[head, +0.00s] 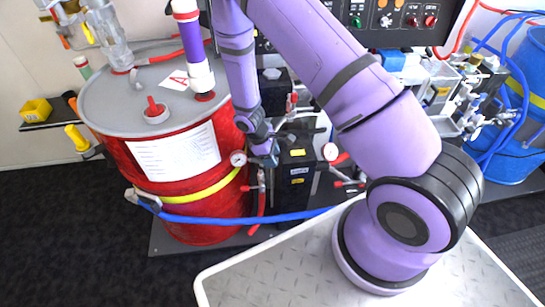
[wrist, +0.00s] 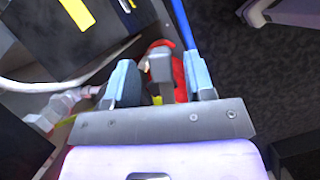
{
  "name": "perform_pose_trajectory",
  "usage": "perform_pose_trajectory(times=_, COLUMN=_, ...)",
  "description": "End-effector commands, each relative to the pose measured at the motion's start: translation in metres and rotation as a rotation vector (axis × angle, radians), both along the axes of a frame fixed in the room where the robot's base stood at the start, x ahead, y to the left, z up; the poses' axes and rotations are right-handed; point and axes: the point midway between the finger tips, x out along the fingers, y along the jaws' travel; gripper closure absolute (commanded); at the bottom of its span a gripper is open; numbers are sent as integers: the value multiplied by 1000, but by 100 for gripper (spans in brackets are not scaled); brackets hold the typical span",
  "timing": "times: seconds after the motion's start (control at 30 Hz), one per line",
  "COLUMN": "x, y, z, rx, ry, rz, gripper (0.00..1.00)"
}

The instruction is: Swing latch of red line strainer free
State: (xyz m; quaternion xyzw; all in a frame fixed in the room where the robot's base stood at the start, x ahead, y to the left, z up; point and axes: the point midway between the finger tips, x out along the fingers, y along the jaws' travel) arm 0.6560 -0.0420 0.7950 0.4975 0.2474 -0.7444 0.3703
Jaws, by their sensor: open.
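In the wrist view, my gripper (wrist: 160,88) is open, its two blue-padded fingers apart. A red part (wrist: 179,72), which may be the red line strainer or its hose, shows between and beyond the fingers. A grey block-like piece (wrist: 161,65) stands between the fingers in front of the red; I cannot tell whether it is the latch, or whether anything touches it. In the head view, my gripper (head: 271,158) is small and partly hidden, low beside the dark box between the red drum and my upper arm. The latch cannot be made out there.
A red drum (head: 178,190) with a grey lid stands left, close to my gripper. A dark box (head: 294,180) with yellow labels and small gauges (head: 238,158) crowd the area. A blue hose (head: 240,217) runs across below. Blue drums stand at far right (head: 533,75).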

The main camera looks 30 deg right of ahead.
Motion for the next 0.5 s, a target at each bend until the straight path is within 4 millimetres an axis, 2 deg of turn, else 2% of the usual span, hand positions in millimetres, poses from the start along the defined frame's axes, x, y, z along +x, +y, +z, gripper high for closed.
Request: perform_pose_trajectory(times=0.5, x=20, y=26, z=79, rx=1, ry=-3, rz=1, gripper=51)
